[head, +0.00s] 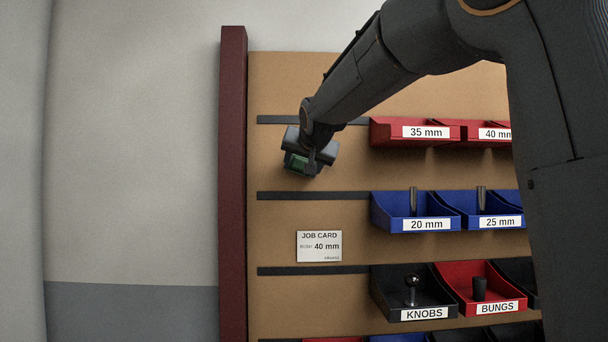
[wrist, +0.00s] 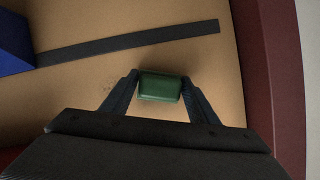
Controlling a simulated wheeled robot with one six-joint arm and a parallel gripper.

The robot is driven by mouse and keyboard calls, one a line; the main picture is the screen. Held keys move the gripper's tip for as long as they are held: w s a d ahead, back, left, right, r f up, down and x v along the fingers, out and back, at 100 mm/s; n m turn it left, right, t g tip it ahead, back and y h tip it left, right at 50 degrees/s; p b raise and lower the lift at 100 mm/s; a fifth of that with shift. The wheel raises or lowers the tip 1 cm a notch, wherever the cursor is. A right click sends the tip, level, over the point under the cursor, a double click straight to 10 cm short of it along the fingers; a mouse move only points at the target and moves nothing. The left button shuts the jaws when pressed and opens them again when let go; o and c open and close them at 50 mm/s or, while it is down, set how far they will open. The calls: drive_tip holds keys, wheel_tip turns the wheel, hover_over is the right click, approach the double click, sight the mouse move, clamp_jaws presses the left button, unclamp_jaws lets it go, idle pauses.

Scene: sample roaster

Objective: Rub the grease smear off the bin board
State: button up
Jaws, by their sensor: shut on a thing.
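The bin board (head: 285,90) is a tan upright panel with dark rails and coloured bins. My gripper (head: 302,164) is in front of its upper left part, left of the red 35 mm bin. Faint dark specks (wrist: 108,84) show on the board just left of the block in the wrist view. The head view shows no smear; my arm and gripper hide that area.
A dark red post (head: 233,190) edges the board on the left. Red bins (head: 402,133), blue bins (head: 405,212) and lower black and red bins jut out at right. A white job card (head: 319,246) is on the board below my gripper. Bare wall lies left.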

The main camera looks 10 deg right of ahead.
drive_tip(key=shift+a+r, duration=0.1)
drive_tip(key=shift+r, duration=0.2)
drive_tip(key=shift+s, duration=0.1)
drive_tip(key=d+p, duration=0.1)
drive_tip(key=d, duration=0.1)
drive_tip(key=s+d+p, duration=0.1)
drive_tip(key=d, duration=0.1)
drive_tip(key=d+p, duration=0.1)
drive_tip(key=d, duration=0.2)
drive_tip(key=shift+s+d, duration=0.1)
drive_tip(key=shift+s, duration=0.05)
drive_tip(key=d+b, duration=0.1)
drive_tip(key=b, duration=0.1)
drive_tip(key=d+b, duration=0.2)
drive_tip(key=shift+s+f, duration=0.1)
drive_tip(key=shift+s, duration=0.1)
drive_tip(key=shift+s+d+b, duration=0.1)
drive_tip(key=shift+d+b, duration=0.15)
drive_tip(key=shift+b, duration=0.15)
drive_tip(key=shift+a, duration=0.1)
